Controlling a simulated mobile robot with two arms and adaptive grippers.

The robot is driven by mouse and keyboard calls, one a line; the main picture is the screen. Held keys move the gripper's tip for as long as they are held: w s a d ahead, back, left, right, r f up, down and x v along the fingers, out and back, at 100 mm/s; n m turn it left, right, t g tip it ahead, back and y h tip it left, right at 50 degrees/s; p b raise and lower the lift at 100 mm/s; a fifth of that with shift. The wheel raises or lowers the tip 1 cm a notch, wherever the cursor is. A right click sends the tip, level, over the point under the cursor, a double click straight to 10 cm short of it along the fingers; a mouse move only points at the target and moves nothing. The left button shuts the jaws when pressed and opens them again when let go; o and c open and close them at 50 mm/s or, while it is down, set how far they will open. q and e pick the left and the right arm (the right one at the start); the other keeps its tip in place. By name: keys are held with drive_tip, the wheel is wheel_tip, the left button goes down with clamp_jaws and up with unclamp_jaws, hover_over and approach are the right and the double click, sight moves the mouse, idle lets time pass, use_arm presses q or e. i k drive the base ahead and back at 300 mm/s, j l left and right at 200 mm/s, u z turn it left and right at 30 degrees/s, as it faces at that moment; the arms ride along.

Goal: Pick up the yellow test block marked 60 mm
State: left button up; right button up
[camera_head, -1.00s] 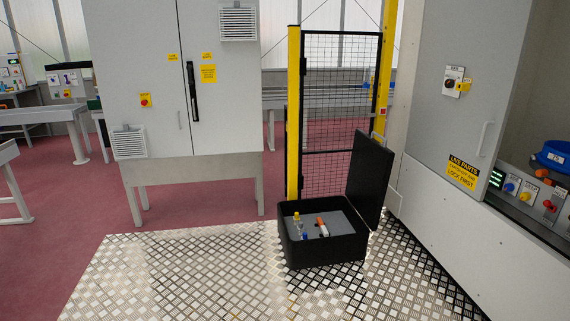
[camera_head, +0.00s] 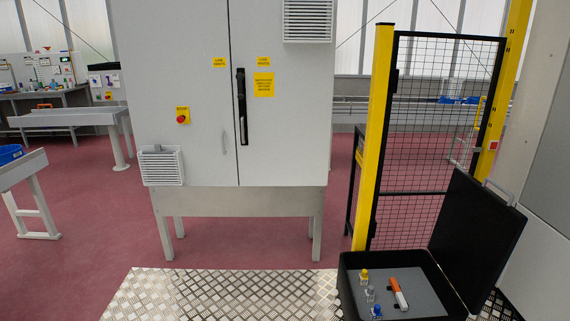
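An open black case (camera_head: 427,287) stands at the lower right with its lid (camera_head: 485,240) raised. Inside it a small yellow-topped piece (camera_head: 364,275) stands at the left, with a grey one (camera_head: 370,294) and a blue-topped one (camera_head: 376,312) in a row in front of it. The yellow-topped piece may be the test block, but no 60 mm marking can be read at this size. An orange-handled tool (camera_head: 398,291) lies beside them. Neither of my grippers is in view.
A grey cabinet (camera_head: 200,90) on legs stands ahead. A yellow-posted mesh gate (camera_head: 430,150) stands behind the case. Bare metal tread plate (camera_head: 220,295) lies left of the case. Grey benches (camera_head: 70,118) stand at the far left.

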sight(362, 279)
drive_tip(key=i+z, duration=0.1)
drive_tip(key=i, duration=0.5)
drive_tip(key=i+j, duration=0.15)
drive_tip(key=i, duration=0.5)
drive_tip(key=i+z, duration=0.15)
drive_tip(key=i, duration=0.45)
